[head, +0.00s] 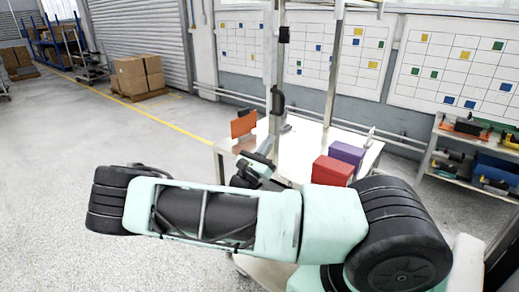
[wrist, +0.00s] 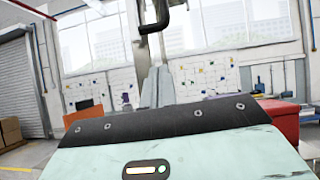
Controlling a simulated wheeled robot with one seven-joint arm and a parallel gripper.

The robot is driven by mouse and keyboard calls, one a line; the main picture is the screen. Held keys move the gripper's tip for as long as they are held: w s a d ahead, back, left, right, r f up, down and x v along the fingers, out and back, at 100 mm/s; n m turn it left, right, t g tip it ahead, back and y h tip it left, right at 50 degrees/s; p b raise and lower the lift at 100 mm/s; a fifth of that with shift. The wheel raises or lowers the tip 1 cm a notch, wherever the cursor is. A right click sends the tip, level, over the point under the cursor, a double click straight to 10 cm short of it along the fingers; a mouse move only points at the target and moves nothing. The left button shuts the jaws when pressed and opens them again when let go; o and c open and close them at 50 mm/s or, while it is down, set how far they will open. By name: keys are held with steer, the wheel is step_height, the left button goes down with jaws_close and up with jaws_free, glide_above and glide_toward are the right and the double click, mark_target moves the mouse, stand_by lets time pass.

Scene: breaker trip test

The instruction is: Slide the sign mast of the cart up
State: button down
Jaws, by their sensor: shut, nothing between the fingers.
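The cart (head: 308,140) stands ahead of me with a pale top and upright metal posts. The sign mast (head: 271,55) is the upright post at its left; it also shows in the wrist view (wrist: 142,50). A black handle (head: 277,100) sits on the mast, and the wrist view shows it at the top centre (wrist: 153,26). My gripper (wrist: 158,72) is shut and empty, its grey fingers pointing toward the mast, below the handle and apart from it in the picture.
On the cart top are an orange panel (head: 243,124), a red box (head: 332,170) and a purple box (head: 347,152). A second post (head: 333,65) rises to the right. A shelf with tools (head: 470,150) stands far right. Open floor lies to the left.

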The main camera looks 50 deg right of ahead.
steer(key=shift+w+d+r+p, duration=0.1)
steer(key=shift+d+r+p, duration=0.3)
steer(key=shift+r, duration=0.4)
steer(key=shift+d+r+p, duration=0.35)
steer(key=shift+r+p, duration=0.15)
steer(key=shift+r, duration=0.3)
steer(key=shift+w+d+r+p, duration=0.1)
steer(key=shift+d+r+p, duration=0.3)
steer(key=shift+r, duration=0.4)
step_height(320, 180, up, 10)
steer(key=p, duration=0.6)
steer(key=shift+a+f+p, duration=0.1)
steer(key=shift+f+p, duration=0.15)
steer(key=shift+p, duration=0.1)
steer(key=f+b, duration=0.1)
steer(key=f, duration=0.2)
steer(key=f+b, duration=0.1)
steer(key=shift+a+f+b, duration=0.25)
steer(key=shift+a+b, duration=0.05)
steer(key=shift+b, duration=0.05)
steer(key=b, duration=0.5)
glide_toward(271, 111)
steer(key=shift+s+a+r, duration=0.3)
steer(key=shift+s+a, duration=0.25)
steer(key=shift+a, duration=0.15)
steer(key=shift+s+a+r, duration=0.35)
steer(key=shift+s+a, duration=0.25)
steer(key=shift+a, duration=0.1)
